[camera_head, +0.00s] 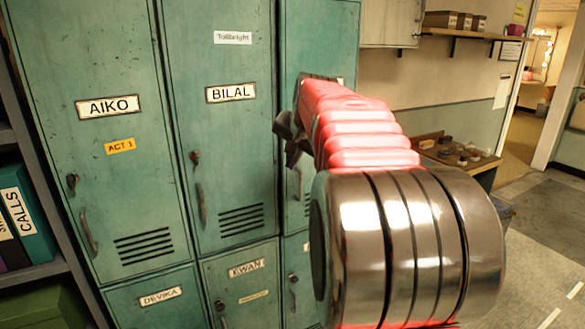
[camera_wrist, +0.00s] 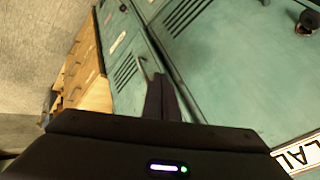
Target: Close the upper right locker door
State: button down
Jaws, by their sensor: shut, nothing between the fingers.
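The upper right locker door (camera_head: 318,35) is teal and stands right of the BILAL door (camera_head: 220,60) in the head view. My arm hides most of its middle, and its name label is mostly covered. It looks about in line with the row; I cannot tell whether it is fully closed. Its handle (camera_head: 298,185) shows below my gripper. My gripper (camera_head: 292,155) is shut and empty, in front of this door's left part. In the wrist view the shut fingers (camera_wrist: 160,98) point along the locker fronts, near the seam beside the BILAL door; contact is unclear.
The AIKO door (camera_head: 85,60) is at the left, with lower lockers such as EWAN (camera_head: 240,285) beneath. A shelf of binders (camera_head: 25,215) stands at the far left. A wall shelf with boxes (camera_head: 455,30) and a bench (camera_head: 460,155) lie right. Open floor (camera_head: 530,230) is at the right.

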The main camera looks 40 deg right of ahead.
jog(key=shift+a+r, duration=0.1)
jog(key=shift+a, duration=0.05)
jog(key=s+a+f+n+y, duration=0.1)
jog(key=s+a+f+n, duration=0.3)
jog(key=a, duration=0.7)
jog(key=s+a+n+y, duration=0.1)
jog(key=s+a+n, duration=0.2)
jog(key=s+a, duration=0.55)
jog(key=s+a+f+n+g, duration=0.1)
jog(key=s+a+f+n, duration=0.5)
jog(key=s+a+f, duration=0.5)
jog(key=s+a, duration=0.1)
jog(key=a, duration=0.2)
jog(key=shift+s+a+f+n+y, duration=0.2)
jog(key=shift+s+a+n+y, duration=0.1)
jog(key=shift+s+a+y, duration=0.1)
jog(key=shift+s, duration=0.1)
